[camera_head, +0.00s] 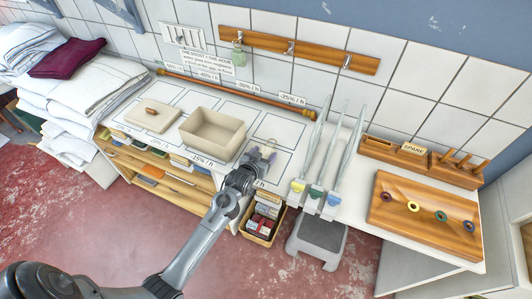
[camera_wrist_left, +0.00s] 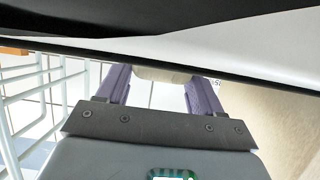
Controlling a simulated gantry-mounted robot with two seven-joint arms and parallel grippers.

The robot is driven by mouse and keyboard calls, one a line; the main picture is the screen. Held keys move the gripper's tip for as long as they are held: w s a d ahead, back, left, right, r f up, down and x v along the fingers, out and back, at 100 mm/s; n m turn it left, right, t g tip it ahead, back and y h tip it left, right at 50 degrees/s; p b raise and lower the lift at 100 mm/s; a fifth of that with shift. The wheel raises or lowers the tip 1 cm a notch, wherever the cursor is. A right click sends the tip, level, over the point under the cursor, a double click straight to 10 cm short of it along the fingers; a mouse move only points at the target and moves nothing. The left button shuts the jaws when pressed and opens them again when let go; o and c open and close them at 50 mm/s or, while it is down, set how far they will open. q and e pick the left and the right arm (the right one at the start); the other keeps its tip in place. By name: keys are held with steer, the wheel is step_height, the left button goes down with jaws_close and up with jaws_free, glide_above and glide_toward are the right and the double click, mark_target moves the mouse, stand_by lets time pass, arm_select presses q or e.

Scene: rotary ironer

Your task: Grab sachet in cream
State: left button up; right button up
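A small cream item (camera_wrist_left: 162,75), which looks like the cream sachet, shows between and beyond the fingertips in the left wrist view. It is partly cut off by a dark edge, and I cannot tell whether the fingers touch it. My left gripper (camera_head: 262,155) has purple fingers set apart, low over the white counter just right of the cream box. Its fingers also show spread in the left wrist view (camera_wrist_left: 160,88). In the head view the sachet is too small to make out clearly. My right gripper is in neither view.
The open cream box (camera_head: 213,133) stands beside the gripper, with its lid (camera_head: 153,115) to the left. Tall clear holders (camera_head: 336,155) and a wooden board with coloured rings (camera_head: 424,213) are to the right.

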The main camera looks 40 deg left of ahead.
arm_select(q)
steer(key=c, duration=0.5)
steer(key=shift+o, duration=0.2)
steer(key=shift+r, duration=0.15)
